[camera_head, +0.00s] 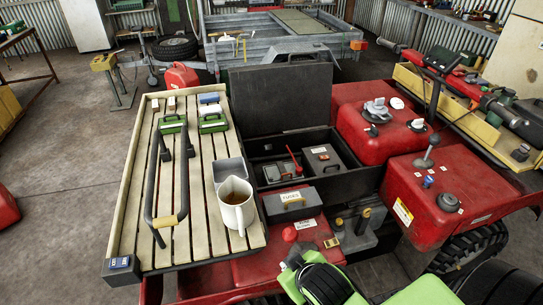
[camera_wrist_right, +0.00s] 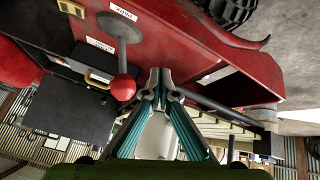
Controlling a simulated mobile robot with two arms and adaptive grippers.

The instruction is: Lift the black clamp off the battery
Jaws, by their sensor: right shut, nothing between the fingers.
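The open black battery box (camera_head: 262,178) sits in the red quad body in the head view, its lid raised behind it. A dark grey battery (camera_head: 322,160) with a pale label lies in its right half. A black piece (camera_head: 332,168) shows at the battery's front edge; I cannot tell if it is the clamp. A red-handled tool (camera_head: 294,160) stands left of the battery. My right gripper (camera_head: 295,255) is in front of the box, low near a red knob (camera_head: 289,234). In the right wrist view, its teal fingers (camera_wrist_right: 160,72) are shut and empty beside the red knob (camera_wrist_right: 122,88). My left gripper is out of view.
A slatted rack (camera_head: 205,180) at left carries a black bent bar (camera_head: 184,190), a jug (camera_head: 236,206) and green-handled items. A black fuse drawer (camera_head: 300,212) projects in front of the box. Red tanks (camera_head: 365,140) stand at right. Open floor lies far left.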

